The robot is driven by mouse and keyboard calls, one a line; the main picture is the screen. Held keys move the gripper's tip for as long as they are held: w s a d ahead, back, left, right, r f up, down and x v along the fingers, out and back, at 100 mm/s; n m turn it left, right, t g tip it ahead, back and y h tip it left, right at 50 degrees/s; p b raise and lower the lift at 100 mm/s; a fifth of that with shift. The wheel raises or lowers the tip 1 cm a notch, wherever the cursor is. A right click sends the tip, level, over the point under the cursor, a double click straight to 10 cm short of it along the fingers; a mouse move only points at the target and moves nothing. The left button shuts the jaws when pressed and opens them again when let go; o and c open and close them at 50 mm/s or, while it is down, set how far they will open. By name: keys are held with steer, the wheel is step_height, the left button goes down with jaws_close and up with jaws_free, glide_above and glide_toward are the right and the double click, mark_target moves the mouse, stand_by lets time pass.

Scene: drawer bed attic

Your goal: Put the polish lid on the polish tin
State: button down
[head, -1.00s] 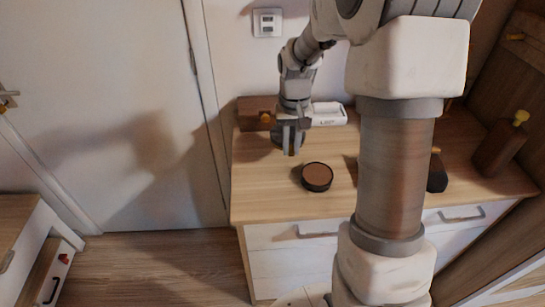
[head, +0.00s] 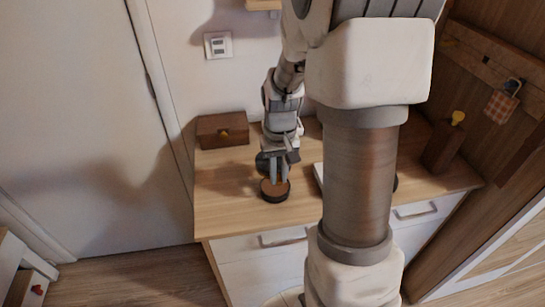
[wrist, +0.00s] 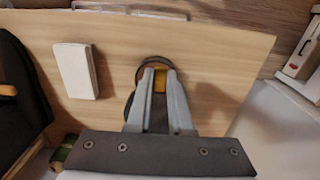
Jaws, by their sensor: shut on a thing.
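The polish tin (head: 275,194) is a low dark round tin with brown polish showing inside. It stands on the wooden dresser top near the front edge. My gripper (head: 277,178) points down at the tin, its fingertips over it or at it; I cannot tell if they touch. It is shut on the polish lid (head: 262,162), a dark disc partly hidden behind the fingers, apparently tilted. In the wrist view, a yellow-brown piece (wrist: 161,84) shows between the fingers, and the tin's dark rim (wrist: 156,60) lies around the fingertips. The lid's underside is hidden.
A white block (wrist: 75,71) lies beside the tin. A brown bottle-like thing (head: 442,150) stands at the right. The top left of the tin is clear.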

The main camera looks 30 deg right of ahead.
steer(key=shift+s, duration=0.6)
steer(key=shift+s+f, duration=0.1)
steer(key=shift+f, duration=0.1)
steer(key=shift+f+b, duration=2.3)
steer(key=shift+f, duration=0.6)
steer(key=shift+f+b, duration=0.65)
steer(key=shift+f, duration=0.25)
steer(key=c, duration=0.7)
jaws_free()
steer(key=shift+c, duration=0.2)
steer(key=shift+r, duration=0.1)
